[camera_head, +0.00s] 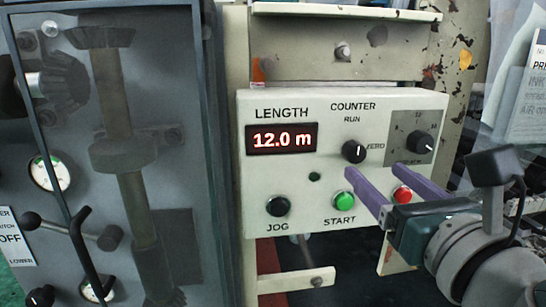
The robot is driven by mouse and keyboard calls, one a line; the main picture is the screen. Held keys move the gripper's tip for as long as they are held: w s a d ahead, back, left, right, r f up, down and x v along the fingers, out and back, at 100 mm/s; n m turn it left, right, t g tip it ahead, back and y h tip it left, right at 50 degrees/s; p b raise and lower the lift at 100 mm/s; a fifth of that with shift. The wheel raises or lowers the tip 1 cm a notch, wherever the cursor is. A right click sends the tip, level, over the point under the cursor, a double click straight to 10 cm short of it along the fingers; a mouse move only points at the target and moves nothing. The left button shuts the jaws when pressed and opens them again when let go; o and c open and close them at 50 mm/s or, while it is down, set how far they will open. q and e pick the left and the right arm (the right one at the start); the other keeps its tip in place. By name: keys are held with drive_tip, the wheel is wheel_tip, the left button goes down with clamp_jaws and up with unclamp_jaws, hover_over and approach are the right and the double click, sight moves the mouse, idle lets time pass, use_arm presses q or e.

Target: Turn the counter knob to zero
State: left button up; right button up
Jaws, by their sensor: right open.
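The black counter knob (354,151) sits on the pale control panel (260,181) under the words COUNTER and RUN, with ZERO printed to its right. Its white mark looks near upright, towards RUN. The red display (282,139) reads 12.0 m. My right gripper (376,172) comes in from the lower right with its two purple fingers apart and nothing between them. Its left fingertip is just below the knob in the picture; I cannot tell the depth gap. My left gripper is not in view.
A green START button (344,201), a black JOG button (278,206) and a red button (402,194), partly hidden by a finger, lie below. Another black knob (420,142) is on a grey plate to the right. A glazed machine cabinet (180,190) stands left.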

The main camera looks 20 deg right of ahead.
sight(358, 155)
drive_tip(key=x, duration=0.7)
drive_tip(key=shift+d, duration=0.1)
clamp_jaws()
idle(0.4)
